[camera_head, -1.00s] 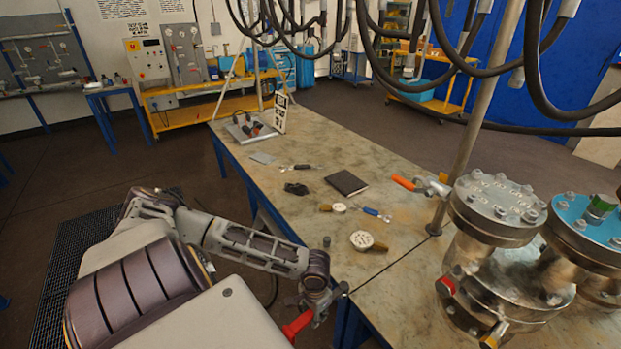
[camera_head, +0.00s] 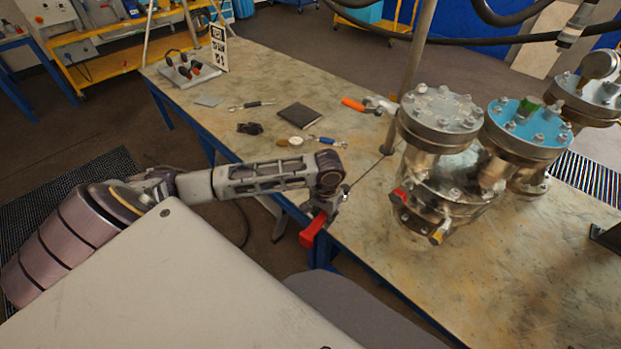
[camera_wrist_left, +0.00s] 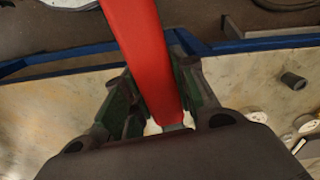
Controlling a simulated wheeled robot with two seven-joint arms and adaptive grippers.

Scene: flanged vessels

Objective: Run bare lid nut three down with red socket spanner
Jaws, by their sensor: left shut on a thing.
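My left gripper (camera_head: 328,208) is shut on the red socket spanner (camera_head: 313,230) at the table's near edge. In the left wrist view the spanner's red handle (camera_wrist_left: 140,50) runs up between the green-padded fingers (camera_wrist_left: 150,110); its socket end is not clear. The bare grey metal lid (camera_head: 440,108) tops the left flanged vessel, to the right of and beyond the gripper, well apart from it. Several nuts ring the lid; I cannot read which is number three. A blue lid (camera_head: 527,128) with a green fitting stands beside it. My right gripper is not in view.
An upright pole (camera_head: 409,85) stands just left of the vessels, with cables hanging behind. An orange-handled tool (camera_head: 358,105), a black notebook (camera_head: 300,116), a gauge (camera_head: 296,141) and a blue-handled tool (camera_head: 327,141) lie on the table (camera_head: 350,215). The front right of the tabletop is largely clear.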

